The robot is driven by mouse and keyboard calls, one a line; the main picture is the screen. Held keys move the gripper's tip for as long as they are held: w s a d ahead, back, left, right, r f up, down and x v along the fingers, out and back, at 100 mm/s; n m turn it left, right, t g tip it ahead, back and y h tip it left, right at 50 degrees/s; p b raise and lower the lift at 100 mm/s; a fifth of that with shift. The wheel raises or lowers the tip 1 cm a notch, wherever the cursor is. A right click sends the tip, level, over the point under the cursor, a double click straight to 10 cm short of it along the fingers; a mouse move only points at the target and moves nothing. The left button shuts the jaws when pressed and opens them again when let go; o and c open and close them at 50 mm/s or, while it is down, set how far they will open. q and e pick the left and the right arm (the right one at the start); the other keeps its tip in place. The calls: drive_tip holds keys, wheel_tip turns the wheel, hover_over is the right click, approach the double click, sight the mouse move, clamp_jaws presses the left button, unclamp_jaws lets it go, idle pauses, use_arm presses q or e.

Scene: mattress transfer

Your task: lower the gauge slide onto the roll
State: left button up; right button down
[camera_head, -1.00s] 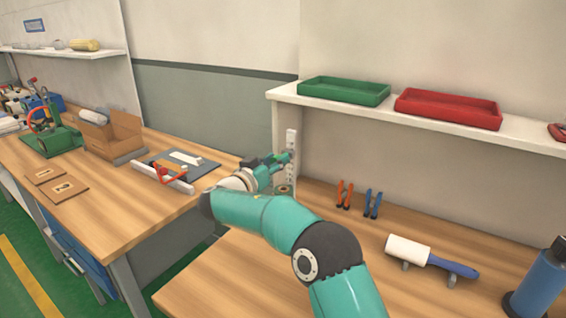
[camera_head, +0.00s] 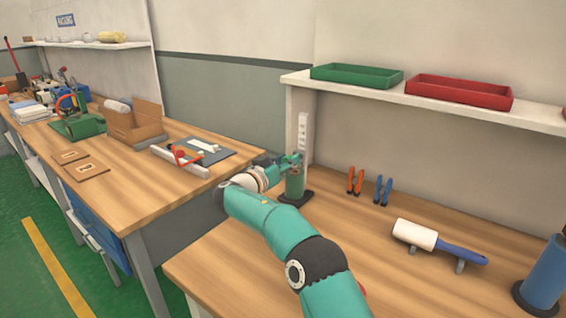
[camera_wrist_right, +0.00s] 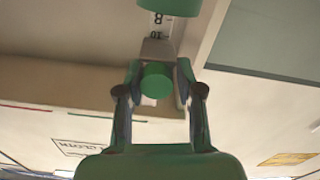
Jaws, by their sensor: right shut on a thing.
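The gauge is a tall white post (camera_head: 303,132) with markings, standing at the left end of the near bench. A green roll (camera_head: 294,186) stands upright on a dark round base at its foot. My right gripper (camera_head: 292,162) is beside the post, just above the roll. In the right wrist view its fingers (camera_wrist_right: 158,88) are shut on the green knob (camera_wrist_right: 157,80) of the gauge slide. The scale (camera_wrist_right: 156,28) shows between the slide and a green cylinder at the top edge, so they look apart. My left gripper is not in view.
Orange pliers (camera_head: 355,181) and blue pliers (camera_head: 383,191) stand right of the gauge. A shelf (camera_head: 440,104) with green and red trays overhangs the bench.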

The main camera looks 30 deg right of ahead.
drive_tip(key=shift+s+d, duration=0.1)
drive_tip(key=shift+d, duration=0.05)
drive_tip(key=c, duration=1.1)
unclamp_jaws()
drive_tip(key=shift+o, duration=1.3)
drive_tip(key=shift+s+r, duration=0.1)
drive_tip(key=shift+s, duration=0.05)
drive_tip(key=shift+a, duration=0.4)
drive_tip(key=v, duration=1.1)
drive_tip(key=shift+a, duration=0.15)
